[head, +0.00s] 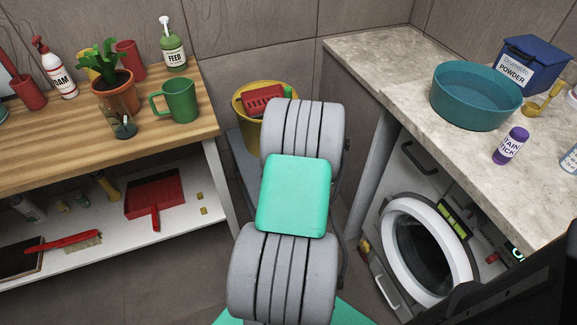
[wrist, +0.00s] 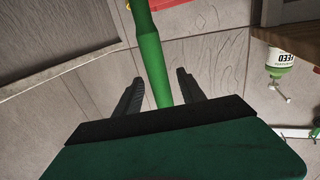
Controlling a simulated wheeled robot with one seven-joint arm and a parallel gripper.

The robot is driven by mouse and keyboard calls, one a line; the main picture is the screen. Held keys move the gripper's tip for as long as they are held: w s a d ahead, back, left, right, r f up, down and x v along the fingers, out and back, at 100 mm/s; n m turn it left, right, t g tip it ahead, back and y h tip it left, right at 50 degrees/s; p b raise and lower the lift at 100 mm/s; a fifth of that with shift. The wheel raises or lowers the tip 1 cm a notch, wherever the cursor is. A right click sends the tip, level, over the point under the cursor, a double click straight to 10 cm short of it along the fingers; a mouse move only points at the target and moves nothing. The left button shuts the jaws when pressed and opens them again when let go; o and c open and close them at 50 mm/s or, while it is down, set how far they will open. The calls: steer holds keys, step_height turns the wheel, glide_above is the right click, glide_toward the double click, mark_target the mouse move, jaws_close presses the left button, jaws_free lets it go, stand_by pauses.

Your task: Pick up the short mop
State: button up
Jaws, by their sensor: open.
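A green pole, which looks like the short mop's handle (wrist: 153,55), runs down from the top of the wrist view. It passes between the two dark fingers of my gripper (wrist: 160,83). The fingers are apart, with a gap on each side of the pole, so my gripper is open. The mop's head is not visible. In the head view my own arm hides the gripper and most of the pole. A yellow bucket (head: 240,106) with a red insert (head: 263,97) stands behind my arm in the corner.
A wooden bench (head: 60,165) with a green mug (head: 180,100), plant pot (head: 117,92) and bottles stands left. A stone-topped counter (head: 380,65) with a teal basin (head: 475,95) stands right, above a washing machine (head: 425,250). The gap between them is narrow.

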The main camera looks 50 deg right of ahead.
jaws_close()
stand_by(0.4)
steer(key=shift+r, duration=0.15)
